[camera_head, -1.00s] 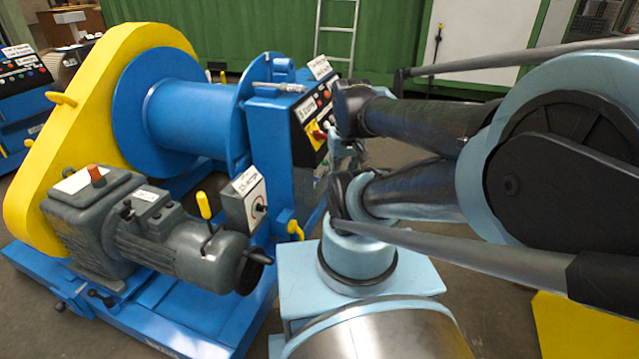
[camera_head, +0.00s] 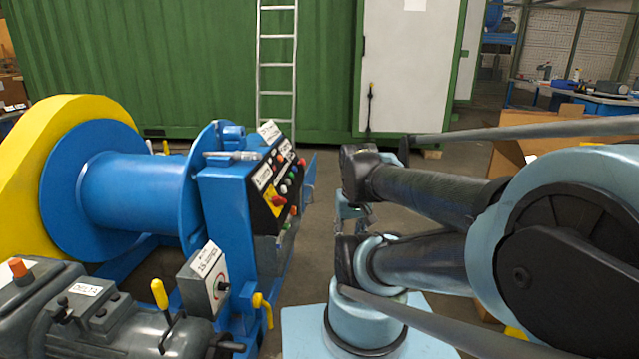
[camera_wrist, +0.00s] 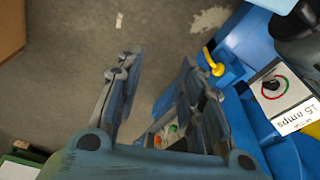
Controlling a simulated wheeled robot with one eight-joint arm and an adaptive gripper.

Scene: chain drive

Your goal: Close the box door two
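No door marked as number two can be made out. An open cardboard box (camera_head: 535,140) with raised flaps stands at the right in the head view, partly hidden behind my arm. A white door-like panel (camera_head: 408,75) stands upright on the green container (camera_head: 140,60) at the back; it looks flush with the wall. My gripper (camera_wrist: 158,62) is open and empty in the wrist view, above the concrete floor and beside the blue machine. In the head view my arm mostly hides it.
The blue winch (camera_head: 130,195) with its control panel (camera_head: 278,185) fills the left. A ladder (camera_head: 276,65) leans on the container. A workbench (camera_head: 590,98) stands at the far right. Grey floor between winch and container is clear.

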